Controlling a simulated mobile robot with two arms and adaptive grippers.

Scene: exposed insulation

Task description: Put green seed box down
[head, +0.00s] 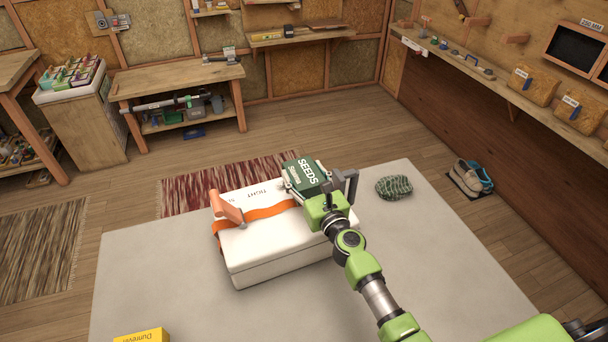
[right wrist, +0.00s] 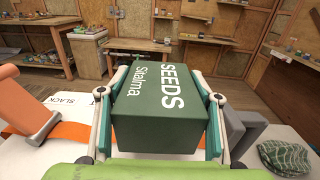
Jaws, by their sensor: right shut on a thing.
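The green seed box (head: 306,173) is a dark green block with white "SEEDS" lettering. My right gripper (head: 310,188) is shut on it, with one finger along each side. In the right wrist view the seed box (right wrist: 165,118) sits between the two fingers of the gripper (right wrist: 162,105), label up. It is over the far right part of a white box (head: 282,258); I cannot tell whether it touches the lid. My left gripper is not in view.
The white box stands on a pale grey surface (head: 160,270) with an orange strap and orange-handled object (head: 228,207) on it. A grey part (head: 346,182) is close right of the gripper. A green patterned lump (head: 394,187) lies farther right; a yellow box (head: 142,335) is front left.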

